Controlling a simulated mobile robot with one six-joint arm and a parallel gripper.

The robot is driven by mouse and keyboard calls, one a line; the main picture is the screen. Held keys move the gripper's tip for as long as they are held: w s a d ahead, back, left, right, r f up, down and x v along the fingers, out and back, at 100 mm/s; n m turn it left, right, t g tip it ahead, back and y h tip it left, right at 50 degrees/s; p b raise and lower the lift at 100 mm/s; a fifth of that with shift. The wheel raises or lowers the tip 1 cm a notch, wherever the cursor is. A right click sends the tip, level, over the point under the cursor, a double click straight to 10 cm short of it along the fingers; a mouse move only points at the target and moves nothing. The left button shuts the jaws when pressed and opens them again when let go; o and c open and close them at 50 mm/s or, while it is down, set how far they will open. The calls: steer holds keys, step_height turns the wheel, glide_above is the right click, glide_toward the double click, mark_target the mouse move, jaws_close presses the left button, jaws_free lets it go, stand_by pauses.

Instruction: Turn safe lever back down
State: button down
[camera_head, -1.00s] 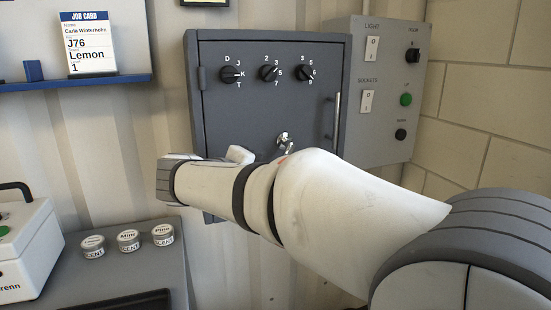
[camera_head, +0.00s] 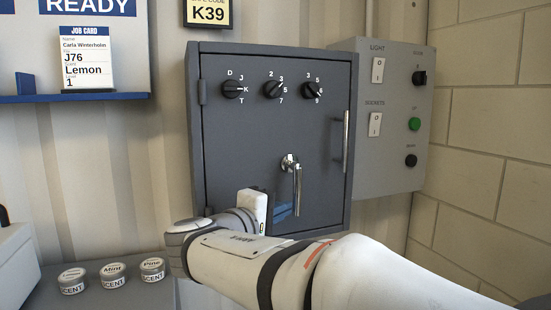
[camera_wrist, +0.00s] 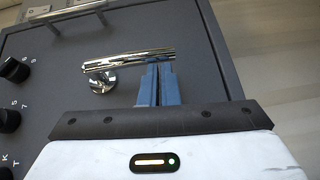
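The safe lever (camera_head: 297,185) is a shiny chrome handle on the grey safe door (camera_head: 240,140). Its handle hangs down from its hub, tilted very slightly right. In the wrist view, which is turned sideways, the lever (camera_wrist: 130,60) extends to the right from its round hub. My gripper (camera_head: 283,210) is at the left of the lever's lower end. In the wrist view, my gripper's blue fingers (camera_wrist: 158,68) are together, with their tips close beside the handle's free end. I cannot tell whether they touch it. Nothing shows between the fingers.
Three dials, including the left dial (camera_head: 232,89), sit above the lever. A vertical door handle (camera_head: 346,140) is at the door's right. A switch panel (camera_head: 395,165) is right of the safe. A K39 sign (camera_head: 208,14) hangs above. Scent tins (camera_head: 113,275) stand lower left.

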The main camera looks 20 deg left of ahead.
steer(key=shift+f, duration=0.15)
steer(key=a+f+p+v, duration=0.1)
steer(key=a+v, duration=0.2)
steer(key=v, duration=1)
steer(key=shift+w+r, duration=0.15)
steer(key=shift+w, duration=0.2)
steer(key=shift+w+d, duration=0.1)
